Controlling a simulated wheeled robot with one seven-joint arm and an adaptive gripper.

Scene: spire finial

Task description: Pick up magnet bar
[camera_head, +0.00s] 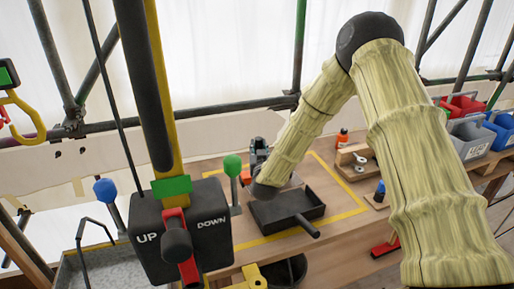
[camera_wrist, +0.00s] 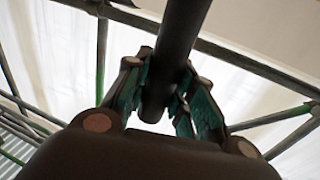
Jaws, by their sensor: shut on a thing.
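My gripper (camera_wrist: 168,92) shows in the wrist view with teal-padded fingers on both sides of a dark round bar (camera_wrist: 182,32). The fingers are shut on this bar, which looks like the magnet bar. The bar runs up out of the top of the picture, and its lower end lies between the fingers. In the head view my gripper (camera_head: 258,148) is small and partly hidden behind my wrist, above the workbench's far side. I cannot make out the held bar there.
A black tray (camera_head: 262,214) with a short dark rod lies inside yellow tape on the wooden bench (camera_head: 344,236). A black UP/DOWN control box (camera_head: 190,247) stands in front at left. Grey, red and blue bins (camera_head: 472,141) are at right. Scaffold poles (camera_head: 299,50) stand behind.

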